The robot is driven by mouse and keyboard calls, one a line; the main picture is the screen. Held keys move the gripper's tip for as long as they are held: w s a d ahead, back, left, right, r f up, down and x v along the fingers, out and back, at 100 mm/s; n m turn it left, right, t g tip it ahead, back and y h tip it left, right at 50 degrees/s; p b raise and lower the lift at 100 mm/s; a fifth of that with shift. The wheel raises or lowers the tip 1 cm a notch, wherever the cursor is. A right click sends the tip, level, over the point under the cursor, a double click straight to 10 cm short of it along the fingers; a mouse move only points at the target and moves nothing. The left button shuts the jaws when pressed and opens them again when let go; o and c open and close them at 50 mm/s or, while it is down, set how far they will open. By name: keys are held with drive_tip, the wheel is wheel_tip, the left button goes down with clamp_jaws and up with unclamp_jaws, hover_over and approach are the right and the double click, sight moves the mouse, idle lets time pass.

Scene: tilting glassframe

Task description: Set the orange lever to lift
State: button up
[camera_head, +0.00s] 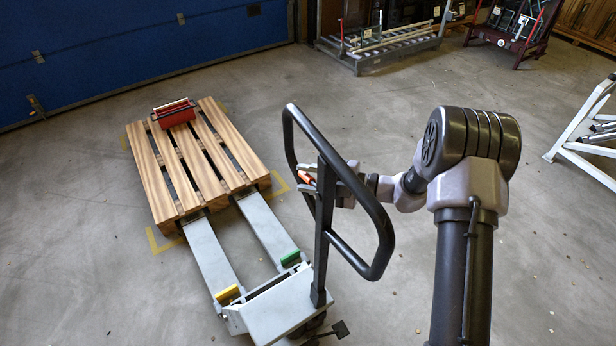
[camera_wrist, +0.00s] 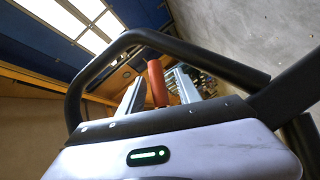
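The orange lever (camera_head: 307,179) is on the handle of the pallet truck, inside its black loop handle (camera_head: 381,232). In the wrist view the lever (camera_wrist: 157,84) stands between the two fingers of my gripper (camera_wrist: 158,92), with narrow gaps on both sides. My gripper is open around the lever. In the head view my gripper (camera_head: 311,178) reaches into the loop from the right and partly hides the lever. The black loop handle also shows in the wrist view (camera_wrist: 205,58), arching around the fingers. I cannot read the lever's setting.
The pallet truck's grey body (camera_head: 285,309) stands below the handle, its forks (camera_head: 208,252) running to a wooden pallet (camera_head: 166,172). A red toolbox (camera_head: 175,114) sits on the pallet. The handle's bars surround my gripper closely.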

drive_tip(key=p+v, duration=0.2)
drive_tip(key=v, duration=1.5)
drive_tip(key=shift+d, duration=0.2)
